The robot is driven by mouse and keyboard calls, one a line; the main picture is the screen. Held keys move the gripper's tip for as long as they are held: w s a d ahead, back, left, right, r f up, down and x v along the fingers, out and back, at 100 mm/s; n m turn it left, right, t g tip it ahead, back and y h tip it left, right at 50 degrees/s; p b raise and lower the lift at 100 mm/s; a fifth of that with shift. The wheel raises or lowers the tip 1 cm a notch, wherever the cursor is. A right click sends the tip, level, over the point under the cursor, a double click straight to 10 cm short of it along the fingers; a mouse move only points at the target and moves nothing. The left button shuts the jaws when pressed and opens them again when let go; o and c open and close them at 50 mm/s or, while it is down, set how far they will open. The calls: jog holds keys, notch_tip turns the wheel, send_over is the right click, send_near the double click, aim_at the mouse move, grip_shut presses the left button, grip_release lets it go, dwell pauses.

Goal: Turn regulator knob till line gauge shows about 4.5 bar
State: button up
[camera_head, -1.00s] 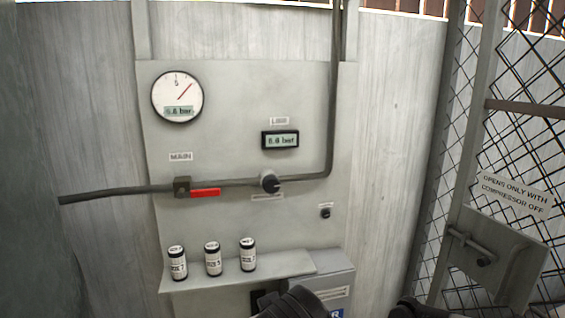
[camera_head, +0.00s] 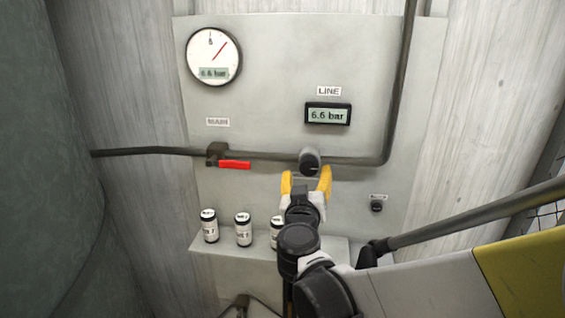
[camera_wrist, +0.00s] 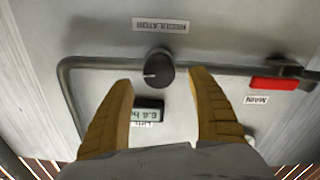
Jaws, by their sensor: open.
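The dark round regulator knob (camera_head: 309,159) sits on the pipe below the line gauge. In the wrist view, which is upside down, the knob (camera_wrist: 159,68) has a pale mark at its side and a REGULATOR label (camera_wrist: 161,25) next to it. The line gauge (camera_head: 328,114) reads 6.6 bar. It also shows in the wrist view (camera_wrist: 147,110), partly hidden. My gripper (camera_head: 306,176) is open, with yellow fingers just below the knob. In the wrist view my fingers (camera_wrist: 161,80) lie to either side of the knob, apart from it.
A round gauge (camera_head: 214,57) also reads 6.6 bar. A red MAIN valve handle (camera_head: 235,165) lies along the pipe (camera_head: 150,151), left of the knob. Several labelled canisters (camera_head: 243,230) stand on a shelf (camera_head: 212,245). A small black button-like part (camera_head: 376,206) is at right.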

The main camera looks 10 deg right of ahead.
aim_at(308, 168)
jog(key=shift+x, duration=2.3)
jog(key=c, duration=1.2)
